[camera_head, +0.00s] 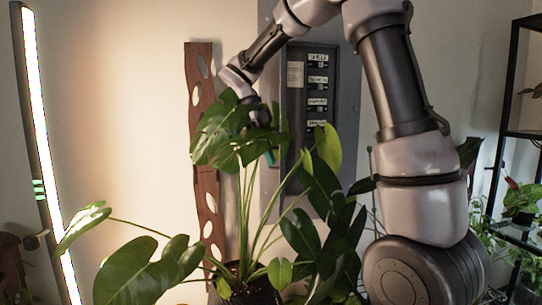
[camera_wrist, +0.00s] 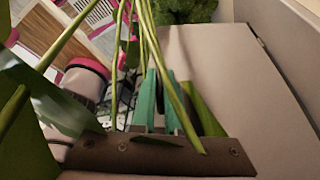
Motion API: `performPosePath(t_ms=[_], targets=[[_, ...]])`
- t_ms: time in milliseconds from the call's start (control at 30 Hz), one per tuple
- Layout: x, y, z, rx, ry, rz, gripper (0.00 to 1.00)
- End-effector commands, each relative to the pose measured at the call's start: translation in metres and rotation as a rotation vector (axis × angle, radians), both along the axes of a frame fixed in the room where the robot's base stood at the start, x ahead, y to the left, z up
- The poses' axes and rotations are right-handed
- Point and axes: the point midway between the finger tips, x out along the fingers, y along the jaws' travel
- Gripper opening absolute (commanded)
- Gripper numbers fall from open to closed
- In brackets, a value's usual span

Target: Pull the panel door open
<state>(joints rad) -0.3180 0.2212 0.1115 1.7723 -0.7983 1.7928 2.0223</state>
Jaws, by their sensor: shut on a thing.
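The grey wall panel (camera_head: 348,110) stands behind the plant in the head view. Its recess is uncovered and shows labelled dark breakers (camera_head: 317,85). The panel door (camera_wrist: 235,85) seems to be the flat grey sheet at the right of the wrist view; in the head view it appears nearly edge-on at the left of the breakers. My gripper (camera_head: 269,157) is at this left side, partly behind leaves. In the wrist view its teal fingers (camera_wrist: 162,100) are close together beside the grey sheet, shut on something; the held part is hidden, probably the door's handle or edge.
A large leafy plant (camera_head: 225,135) stands in front of the panel, its leaves and stems overlapping my gripper. A wavy wooden board (camera_head: 205,200) is on the wall at left. A lit lamp tube (camera_head: 40,120) stands far left, a black shelf (camera_head: 515,135) at right.

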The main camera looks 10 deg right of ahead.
Motion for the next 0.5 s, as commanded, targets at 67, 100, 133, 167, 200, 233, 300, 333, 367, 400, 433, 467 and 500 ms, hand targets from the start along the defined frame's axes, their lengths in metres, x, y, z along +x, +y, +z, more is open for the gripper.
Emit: performPosePath(t_ms=[67, 100, 133, 167, 200, 233, 300, 333, 367, 400, 433, 467, 500], targets=[[-0.0001, 0.0006, 0.0005, 0.002, -0.001, 0.001, 0.00], [-0.0001, 0.0006, 0.0005, 0.002, -0.001, 0.001, 0.00], [-0.0001, 0.0006, 0.0005, 0.002, -0.001, 0.001, 0.00], [0.0000, 0.0005, 0.0005, 0.002, -0.001, 0.001, 0.00], [-0.0001, 0.0005, 0.0004, 0.002, -0.001, 0.001, 0.00], [-0.0001, 0.0005, 0.0004, 0.002, -0.001, 0.001, 0.23], [0.0000, 0.0003, 0.0004, 0.002, -0.001, 0.001, 0.24], [0.0000, 0.0003, 0.0003, 0.001, 0.000, 0.001, 0.24], [0.0000, 0.0003, 0.0003, 0.001, 0.000, 0.001, 0.24], [0.0000, 0.0001, 0.0003, 0.001, 0.000, 0.001, 0.24], [0.0000, 0.0001, 0.0003, 0.001, 0.000, 0.001, 0.24], [0.0000, 0.0001, 0.0002, 0.001, 0.000, 0.001, 0.24], [0.0000, 0.0001, 0.0002, 0.001, 0.000, 0.001, 0.24]])
